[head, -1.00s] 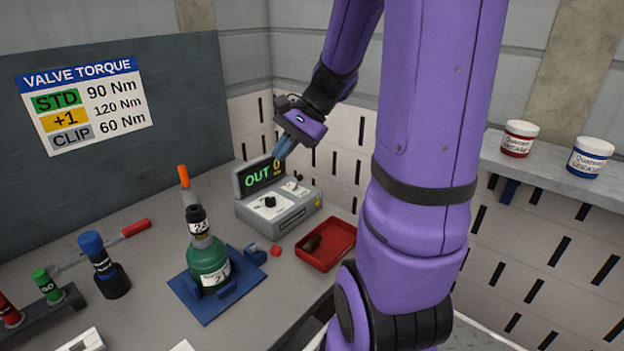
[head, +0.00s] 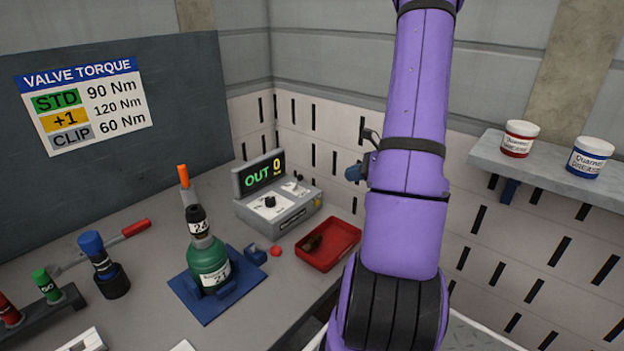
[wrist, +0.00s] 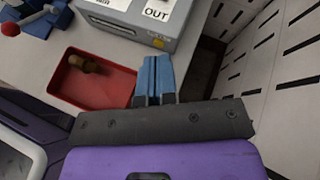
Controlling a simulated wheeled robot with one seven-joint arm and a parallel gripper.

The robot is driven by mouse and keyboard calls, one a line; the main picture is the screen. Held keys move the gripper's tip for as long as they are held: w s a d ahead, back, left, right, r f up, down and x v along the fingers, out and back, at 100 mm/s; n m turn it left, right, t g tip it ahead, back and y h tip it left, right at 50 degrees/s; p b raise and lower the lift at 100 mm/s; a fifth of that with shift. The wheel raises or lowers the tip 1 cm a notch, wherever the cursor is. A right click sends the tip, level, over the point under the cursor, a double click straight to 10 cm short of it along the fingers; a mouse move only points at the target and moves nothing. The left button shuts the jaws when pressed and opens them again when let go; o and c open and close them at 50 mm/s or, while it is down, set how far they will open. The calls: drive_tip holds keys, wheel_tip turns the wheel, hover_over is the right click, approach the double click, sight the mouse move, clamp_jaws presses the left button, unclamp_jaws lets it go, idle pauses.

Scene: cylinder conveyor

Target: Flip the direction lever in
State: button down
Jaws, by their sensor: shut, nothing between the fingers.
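The grey control box (head: 278,212) stands on the bench with its display (head: 262,173) reading "OUT 0". A small dark-knobbed lever (head: 298,179) on the right part of its top looks like the direction lever; its exact tilt is too small to tell. In the wrist view only the near part of the box (wrist: 130,30) shows, with an "OUT" label, and the lever is out of frame. My gripper (wrist: 152,62) is shut and empty, its blue fingers near the box's front edge in that view.
A red tray (head: 328,262) with a brown item lies in front of the box. A green cylinder (head: 209,268) with a valve stands in a blue holder to the left. A wall shelf (head: 550,172) with two jars is at right.

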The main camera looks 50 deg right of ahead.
drive_tip(key=shift+s+d+f, duration=0.15)
drive_tip(key=shift+d+f, duration=0.05)
approach(298, 182)
drive_tip(key=w+f, duration=0.2)
drive_tip(key=f, duration=0.1)
drive_tip(key=shift+w+a+f, duration=0.15)
drive_tip(key=shift+w+a, duration=0.1)
drive_tip(key=shift+w, duration=0.1)
drive_tip(key=shift+w+a+r, duration=0.15)
drive_tip(key=shift+w, duration=0.25)
drive_tip(key=shift+w+a+r, duration=0.15)
drive_tip(key=shift+w+a, duration=0.05)
drive_tip(key=shift+w, duration=0.15)
